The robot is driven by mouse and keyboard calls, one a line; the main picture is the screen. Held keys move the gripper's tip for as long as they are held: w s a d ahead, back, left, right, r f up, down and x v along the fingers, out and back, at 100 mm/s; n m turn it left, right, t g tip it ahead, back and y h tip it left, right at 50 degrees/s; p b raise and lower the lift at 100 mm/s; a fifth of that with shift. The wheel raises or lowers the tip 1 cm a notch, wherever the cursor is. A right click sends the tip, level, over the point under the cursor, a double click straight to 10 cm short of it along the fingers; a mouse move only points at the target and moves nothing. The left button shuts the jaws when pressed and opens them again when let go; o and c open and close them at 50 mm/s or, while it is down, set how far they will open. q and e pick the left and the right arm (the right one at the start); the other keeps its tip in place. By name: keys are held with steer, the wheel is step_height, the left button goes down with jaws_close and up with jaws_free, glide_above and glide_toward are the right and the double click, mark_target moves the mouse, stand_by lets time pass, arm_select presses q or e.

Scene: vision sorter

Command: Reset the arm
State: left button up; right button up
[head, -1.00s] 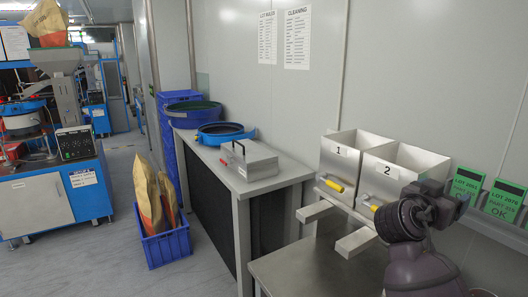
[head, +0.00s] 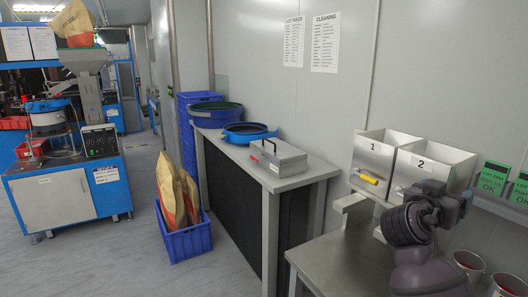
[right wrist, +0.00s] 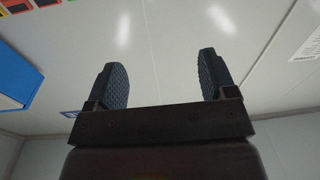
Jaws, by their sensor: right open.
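My right arm stands folded at the lower right of the head view, in front of the steel hopper marked 2 (head: 430,169). Its gripper (head: 463,204) is small and partly hidden there. In the right wrist view the right gripper (right wrist: 164,76) is open, its two dark ribbed fingers wide apart with nothing between them. It points up toward the pale wall and ceiling panels. My left gripper is not in view.
Hopper 1 (head: 374,156) with a yellow handle stands beside hopper 2 over a steel table (head: 335,262). Metal cups (head: 469,264) are at lower right. A bench (head: 297,183) holds a metal box (head: 278,158). A blue crate (head: 187,241) with sacks stands on the floor; open floor lies left.

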steer(key=w+a+f+n+t+y, duration=0.1)
steer(key=w+a+n+t+y, duration=0.45)
steer(key=n+t, duration=0.2)
steer(key=s+a+f+n+y, duration=0.1)
steer(key=a+f+n+y, duration=0.25)
steer(key=f, duration=0.35)
steer(key=s+a+f+n+y, duration=0.1)
steer(key=a+f+n+y, duration=0.1)
steer(key=f+y, duration=0.3)
steer(key=s+a+f+m+g+y, duration=0.1)
steer(key=s+f+g, duration=0.4)
steer(key=s+f, duration=2.2)
steer(key=shift+s+f+y, duration=0.15)
steer(key=shift+f+y, duration=0.15)
steer(key=shift+f, duration=0.45)
